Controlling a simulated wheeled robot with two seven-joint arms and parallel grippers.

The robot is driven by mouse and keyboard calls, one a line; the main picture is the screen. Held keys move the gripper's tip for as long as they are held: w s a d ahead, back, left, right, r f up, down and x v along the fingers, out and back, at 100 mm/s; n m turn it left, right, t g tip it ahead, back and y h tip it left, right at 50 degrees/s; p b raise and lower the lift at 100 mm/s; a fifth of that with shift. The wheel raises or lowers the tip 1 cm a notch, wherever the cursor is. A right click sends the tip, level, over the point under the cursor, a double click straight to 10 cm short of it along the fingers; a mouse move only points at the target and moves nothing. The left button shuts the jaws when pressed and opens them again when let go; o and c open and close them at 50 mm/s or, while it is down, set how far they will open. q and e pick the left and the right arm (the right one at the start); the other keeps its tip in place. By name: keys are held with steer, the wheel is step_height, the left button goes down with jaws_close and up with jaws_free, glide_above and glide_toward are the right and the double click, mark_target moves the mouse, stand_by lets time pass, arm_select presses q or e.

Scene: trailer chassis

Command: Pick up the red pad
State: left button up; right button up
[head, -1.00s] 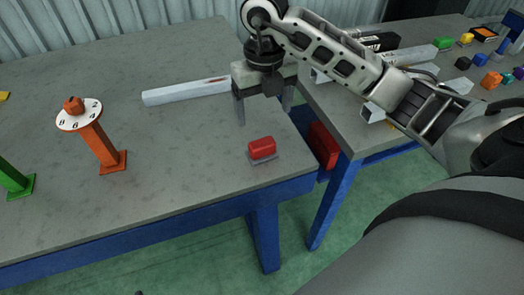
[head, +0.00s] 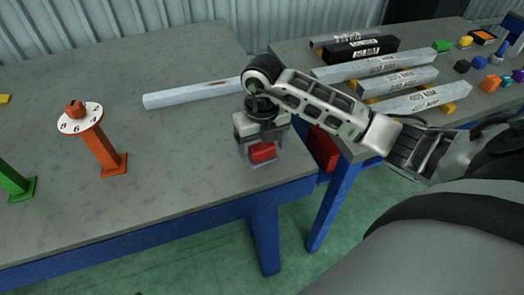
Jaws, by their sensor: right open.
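The red pad (head: 262,153) is a small red block on a thin grey base near the front right corner of the left table (head: 190,185). My right gripper (head: 262,158) is open and lowered over the pad, with a finger on either side of it. The gripper body covers the area just above and behind the pad. I cannot tell whether the fingers touch it. My left gripper is not in view.
An orange post (head: 103,150) with a numbered white dial and a green post (head: 15,182) stand at left. A pale bar (head: 190,93) lies behind the gripper. The right table (head: 345,140) holds labelled bars (head: 375,66) and small coloured pieces. A gap separates the tables.

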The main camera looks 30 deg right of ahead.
steer(key=c, duration=1.1)
steer(key=shift+c, duration=0.2)
steer(key=shift+r, duration=0.15)
steer(key=shift+r, duration=0.2)
step_height(320, 180, up, 2)
steer(key=shift+r+b, duration=0.1)
steer(key=shift+b, duration=0.25)
steer(key=s+a+r+p, duration=0.1)
steer(key=s+a+r, duration=0.7)
steer(key=s+r, duration=0.2)
steer(key=shift+s+p, duration=0.4)
steer(key=shift+s, duration=0.35)
steer(key=shift+a+r, duration=0.1)
